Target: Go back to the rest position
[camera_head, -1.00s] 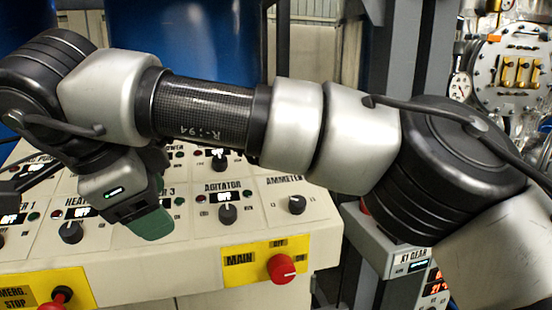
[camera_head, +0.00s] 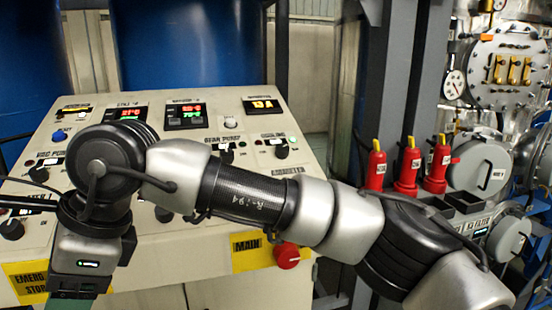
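My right arm comes in from the lower right and reaches across the front of the control panel (camera_head: 180,275) to the left. Its wrist bends down at the left. My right gripper (camera_head: 76,293) points down at the bottom left, in front of the panel's yellow emergency stop label (camera_head: 28,281). Its greenish fingers are cut off by the picture's bottom edge, so their opening and anything between them are hidden. My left gripper is not in view.
The panel bears knobs, lit displays and a red main knob (camera_head: 286,255) close below my forearm. Blue tanks (camera_head: 190,45) stand behind.

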